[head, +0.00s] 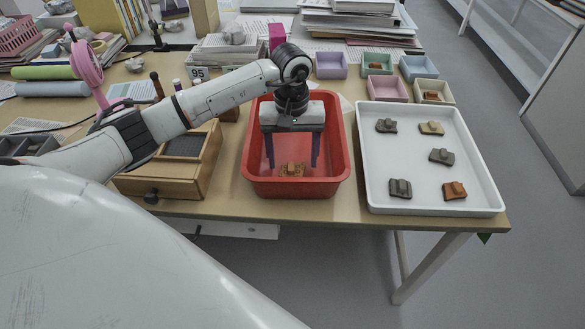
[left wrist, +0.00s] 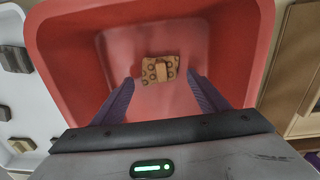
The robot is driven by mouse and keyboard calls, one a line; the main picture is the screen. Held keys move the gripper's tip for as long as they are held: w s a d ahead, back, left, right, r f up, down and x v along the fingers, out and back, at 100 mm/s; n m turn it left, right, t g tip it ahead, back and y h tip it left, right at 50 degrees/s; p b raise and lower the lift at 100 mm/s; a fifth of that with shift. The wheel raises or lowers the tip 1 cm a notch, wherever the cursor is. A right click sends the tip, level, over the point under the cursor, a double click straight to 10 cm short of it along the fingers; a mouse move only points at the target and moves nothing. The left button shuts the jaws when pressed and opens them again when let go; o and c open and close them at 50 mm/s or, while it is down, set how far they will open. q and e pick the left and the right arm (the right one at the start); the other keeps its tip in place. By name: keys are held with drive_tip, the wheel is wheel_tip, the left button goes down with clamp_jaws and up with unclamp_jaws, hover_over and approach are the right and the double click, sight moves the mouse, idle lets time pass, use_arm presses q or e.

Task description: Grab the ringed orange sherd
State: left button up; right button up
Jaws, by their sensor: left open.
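The ringed orange sherd (head: 291,170) lies on the floor of the red tub (head: 297,188), near its front wall. My right gripper is not in view.
A white tray (head: 380,204) to the right holds several grey, tan and orange sherds. Small coloured boxes (head: 331,65) stand behind it. A wooden box (head: 190,187) stands left of the tub. The tub walls surround my gripper closely.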

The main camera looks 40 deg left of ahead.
use_arm(q)
drive_tip(key=shift+f, duration=0.35)
drive_tip(key=c, duration=1.1)
